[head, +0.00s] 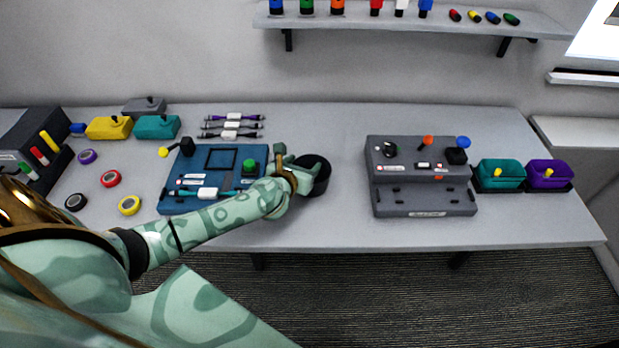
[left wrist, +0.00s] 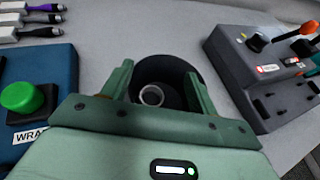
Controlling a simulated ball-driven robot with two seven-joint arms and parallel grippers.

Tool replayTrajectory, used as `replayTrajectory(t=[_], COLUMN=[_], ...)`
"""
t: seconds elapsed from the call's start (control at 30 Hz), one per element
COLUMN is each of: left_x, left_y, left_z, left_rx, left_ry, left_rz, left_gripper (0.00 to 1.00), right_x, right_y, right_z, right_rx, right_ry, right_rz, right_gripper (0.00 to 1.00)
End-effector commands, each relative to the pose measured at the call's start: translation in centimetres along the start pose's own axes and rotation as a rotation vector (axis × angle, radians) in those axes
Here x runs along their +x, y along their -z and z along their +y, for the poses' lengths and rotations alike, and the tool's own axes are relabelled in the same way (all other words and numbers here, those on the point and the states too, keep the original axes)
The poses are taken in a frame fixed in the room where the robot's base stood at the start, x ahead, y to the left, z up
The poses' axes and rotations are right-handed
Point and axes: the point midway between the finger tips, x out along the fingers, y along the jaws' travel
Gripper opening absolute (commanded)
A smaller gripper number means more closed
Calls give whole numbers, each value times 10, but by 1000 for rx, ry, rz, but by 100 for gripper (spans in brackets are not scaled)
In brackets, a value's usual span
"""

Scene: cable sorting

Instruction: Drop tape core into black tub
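The black tub (head: 319,177) stands on the table between the blue station and the grey station. My left gripper (head: 294,163) is at the tub's left rim and covers part of it. In the left wrist view the tub (left wrist: 165,66) lies under and beyond the gripper's two fingers (left wrist: 158,72), which are spread apart. A small pale grey ring, the tape core (left wrist: 151,95), shows between the fingers against the tub's dark inside. It appears clear of both fingers and inside the tub; its lower side is close to the gripper body. My right gripper is not in view.
The blue station (head: 212,178) with a green button is left of the tub; the grey station (head: 420,176) is right. Several tape rolls lie at the left, including a red one (head: 110,179). Teal (head: 499,172) and purple bins stand at the right. The table behind the tub is clear.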

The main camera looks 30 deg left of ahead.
Motion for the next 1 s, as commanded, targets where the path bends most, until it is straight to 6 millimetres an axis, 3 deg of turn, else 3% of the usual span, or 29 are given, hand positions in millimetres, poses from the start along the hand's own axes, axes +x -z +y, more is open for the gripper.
replayTrajectory(t=[0.2, 0.33, 0.7, 0.83, 1.0], left_x=[-2, -18, -114, -141, -159], left_y=[0, 0, -1, 0, 0], left_z=[0, 0, 0, 0, 0], left_rx=[0, 0, 0, 0, 0], left_ry=[0, 1, 2, 2, 0], left_rz=[1, 2, 3, 2, 1], left_gripper=[59, 59, 59, 59, 59], right_x=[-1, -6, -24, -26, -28], right_y=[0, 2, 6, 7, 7], right_z=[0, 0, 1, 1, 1], right_rx=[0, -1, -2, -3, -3], right_ry=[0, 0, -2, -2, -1], right_rz=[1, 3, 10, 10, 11], right_gripper=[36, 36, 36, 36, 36])
